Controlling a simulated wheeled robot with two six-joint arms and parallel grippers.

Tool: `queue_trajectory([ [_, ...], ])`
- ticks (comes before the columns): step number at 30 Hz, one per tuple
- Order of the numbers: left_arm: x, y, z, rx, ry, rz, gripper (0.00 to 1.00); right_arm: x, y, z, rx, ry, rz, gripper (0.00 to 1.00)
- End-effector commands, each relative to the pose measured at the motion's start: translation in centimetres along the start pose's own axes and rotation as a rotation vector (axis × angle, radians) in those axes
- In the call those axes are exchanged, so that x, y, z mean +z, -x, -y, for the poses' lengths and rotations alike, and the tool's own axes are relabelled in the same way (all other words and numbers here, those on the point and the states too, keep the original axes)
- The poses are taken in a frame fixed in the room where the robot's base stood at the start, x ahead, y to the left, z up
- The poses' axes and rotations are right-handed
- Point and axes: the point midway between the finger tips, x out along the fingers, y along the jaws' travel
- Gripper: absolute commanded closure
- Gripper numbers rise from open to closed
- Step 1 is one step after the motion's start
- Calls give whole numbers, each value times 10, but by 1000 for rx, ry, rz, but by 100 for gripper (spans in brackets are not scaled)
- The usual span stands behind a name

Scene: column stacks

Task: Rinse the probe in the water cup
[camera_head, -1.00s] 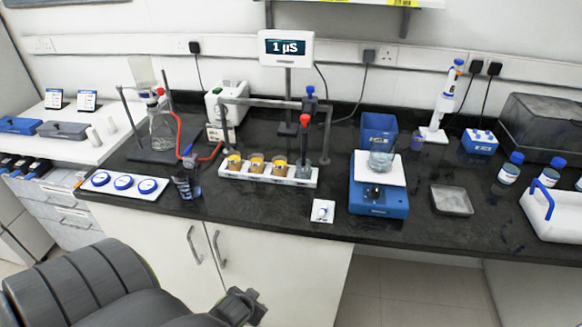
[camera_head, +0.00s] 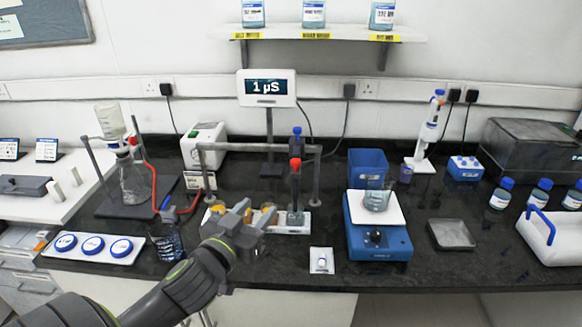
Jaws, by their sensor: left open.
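I cannot tell for sure that this cup is the water cup. Several cups with yellow-orange contents stand to its left, partly hidden by my gripper. My left gripper (camera_head: 257,212) is open in front of these cups, left of the probe and apart from it. The meter (camera_head: 267,88) reads 1 µS. My right gripper is not in view.
A grey frame (camera_head: 205,170) stands over the rack. A small white square (camera_head: 321,261) lies in front.

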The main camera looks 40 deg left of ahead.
Motion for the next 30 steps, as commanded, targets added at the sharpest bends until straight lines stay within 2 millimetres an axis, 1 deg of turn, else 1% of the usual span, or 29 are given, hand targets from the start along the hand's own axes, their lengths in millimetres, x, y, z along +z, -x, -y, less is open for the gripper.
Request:
queue_trajectory([
  [1, -6, -1, -2, 11, 3, -20, 55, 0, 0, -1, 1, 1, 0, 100],
  [3, -10, -4, -3, 17, 8, -31, 55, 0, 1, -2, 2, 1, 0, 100],
  [5, -11, -10, -3, 17, 9, -33, 55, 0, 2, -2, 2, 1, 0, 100],
  [8, -12, -24, -3, 17, 10, -32, 55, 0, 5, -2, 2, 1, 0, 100],
  [16, -13, -76, -4, 14, 10, -28, 55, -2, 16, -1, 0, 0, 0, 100],
  [21, -14, -107, -4, 15, 9, -27, 55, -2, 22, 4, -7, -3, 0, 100],
  [27, -14, -141, -5, 15, 9, -26, 55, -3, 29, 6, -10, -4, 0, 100],
  [30, -14, -154, -5, 16, 9, -27, 55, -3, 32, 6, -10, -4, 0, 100],
])
